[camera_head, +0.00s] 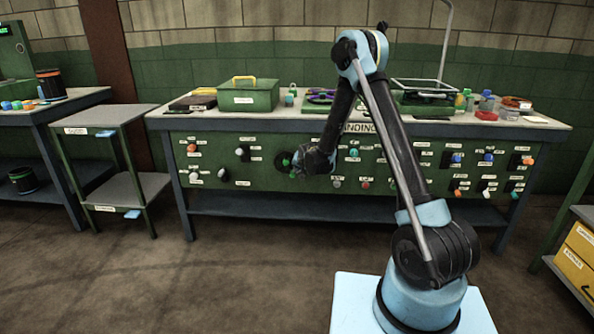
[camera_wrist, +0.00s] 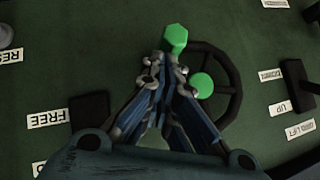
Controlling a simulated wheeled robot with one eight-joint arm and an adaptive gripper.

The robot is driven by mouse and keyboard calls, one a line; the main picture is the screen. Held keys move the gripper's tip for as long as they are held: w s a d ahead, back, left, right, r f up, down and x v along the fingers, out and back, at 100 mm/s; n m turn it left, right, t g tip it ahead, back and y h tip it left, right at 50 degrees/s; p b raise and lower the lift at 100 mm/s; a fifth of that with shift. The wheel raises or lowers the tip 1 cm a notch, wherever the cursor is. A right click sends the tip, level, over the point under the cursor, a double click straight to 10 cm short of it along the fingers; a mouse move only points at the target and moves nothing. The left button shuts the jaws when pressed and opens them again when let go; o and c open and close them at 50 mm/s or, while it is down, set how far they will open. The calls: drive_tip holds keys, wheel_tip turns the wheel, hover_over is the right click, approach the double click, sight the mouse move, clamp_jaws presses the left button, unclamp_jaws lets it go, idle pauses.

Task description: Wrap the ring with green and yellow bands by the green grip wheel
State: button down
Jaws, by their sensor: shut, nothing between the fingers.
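My gripper (camera_wrist: 166,68) is shut and empty in the wrist view, its fingertips just below a green hexagonal grip (camera_wrist: 175,37). I cannot tell whether they touch it. The grip stands out at the rim of a dark spoked wheel (camera_wrist: 238,86) with a round green hub (camera_wrist: 203,85). In the head view my gripper (camera_head: 301,165) is in front of the bench's green panel and partly hides the wheel (camera_head: 282,161). I cannot make out a ring with green and yellow bands in either view.
The bench top (camera_head: 190,122) holds a green box with a yellow handle (camera_head: 251,94), a purple ring (camera_head: 321,97) and several small items at right. Labelled knobs cover the panel (camera_head: 215,150). A small side table (camera_head: 105,117) stands at left. The floor in front is clear.

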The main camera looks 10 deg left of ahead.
drive_tip(key=v, duration=1.2)
idle(0.3)
drive_tip(key=shift+d, duration=0.1)
drive_tip(key=s+d+r+g+h, duration=0.1)
drive_tip(key=s+d+r, duration=0.4)
drive_tip(key=d, duration=0.4)
drive_tip(key=s+d+r+g+h, duration=0.1)
drive_tip(key=s+d+r, duration=0.2)
drive_tip(key=s+d, duration=0.5)
drive_tip(key=s+d+r+g+h, duration=0.1)
drive_tip(key=s+d+r, duration=0.35)
drive_tip(key=d, duration=0.45)
drive_tip(key=s+d+f+g, duration=0.1)
drive_tip(key=s+d, duration=0.3)
drive_tip(key=s, duration=0.5)
drive_tip(key=s+d+f+g, duration=0.1)
drive_tip(key=s+d, duration=0.3)
drive_tip(key=s, duration=0.5)
drive_tip(key=s+d+f+g+h, duration=0.1)
drive_tip(key=s+d+f, duration=0.2)
drive_tip(key=s, duration=0.6)
drive_tip(key=shift+s+d+f+n+g, duration=0.3)
drive_tip(key=shift+d+f+n, duration=0.1)
drive_tip(key=shift+d, duration=0.4)
